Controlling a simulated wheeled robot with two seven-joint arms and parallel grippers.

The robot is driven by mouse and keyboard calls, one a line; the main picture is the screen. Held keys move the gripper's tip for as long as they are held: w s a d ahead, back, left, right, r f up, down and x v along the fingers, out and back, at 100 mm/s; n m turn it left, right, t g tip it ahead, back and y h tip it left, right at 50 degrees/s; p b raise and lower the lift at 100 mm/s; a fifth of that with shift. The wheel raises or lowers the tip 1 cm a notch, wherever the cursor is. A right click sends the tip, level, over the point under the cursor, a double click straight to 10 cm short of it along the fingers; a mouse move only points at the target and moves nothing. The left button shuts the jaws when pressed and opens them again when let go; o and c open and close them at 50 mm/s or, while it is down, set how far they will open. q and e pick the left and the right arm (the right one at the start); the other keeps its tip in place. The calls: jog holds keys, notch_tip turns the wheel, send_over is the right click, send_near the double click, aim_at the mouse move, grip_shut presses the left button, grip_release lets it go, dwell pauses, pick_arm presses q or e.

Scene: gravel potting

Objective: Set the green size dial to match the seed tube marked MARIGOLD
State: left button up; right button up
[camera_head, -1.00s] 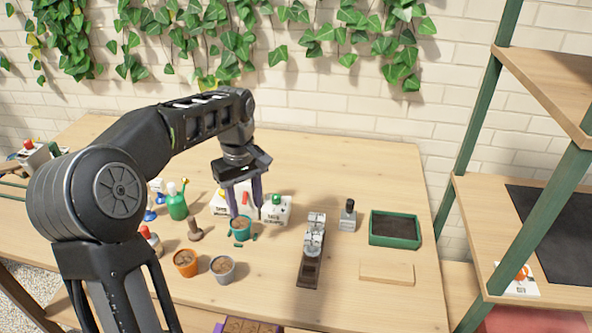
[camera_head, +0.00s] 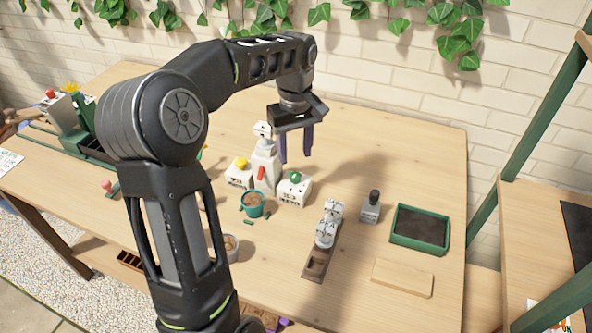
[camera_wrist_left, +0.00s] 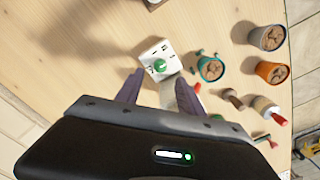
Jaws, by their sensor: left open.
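The green size dial (camera_head: 295,178) is a round knob on top of a white box (camera_head: 293,192) with dark print too small to read. In the left wrist view the green dial (camera_wrist_left: 159,66) shows on its white box, close to the line between my fingers. My left gripper (camera_head: 296,157) is open and empty, pointing down above the dial box and apart from it. Its purple fingers also show in the left wrist view (camera_wrist_left: 167,78). I cannot make out a seed tube marked MARIGOLD. My right gripper is not in view.
A white dispenser with a red part (camera_head: 264,170) and a yellow-knobbed box (camera_head: 241,168) stand left of the dial box. A teal pot (camera_head: 253,205) stands in front. A wooden rack (camera_head: 314,265), a grey stamp (camera_head: 371,208) and a green tray (camera_head: 419,247) are to the right.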

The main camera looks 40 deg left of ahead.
aim_at(295, 175)
pick_arm(q)
notch_tip(295, 175, down, 7)
jog(key=shift+f, duration=0.2)
jog(key=shift+c, duration=0.6)
grip_shut()
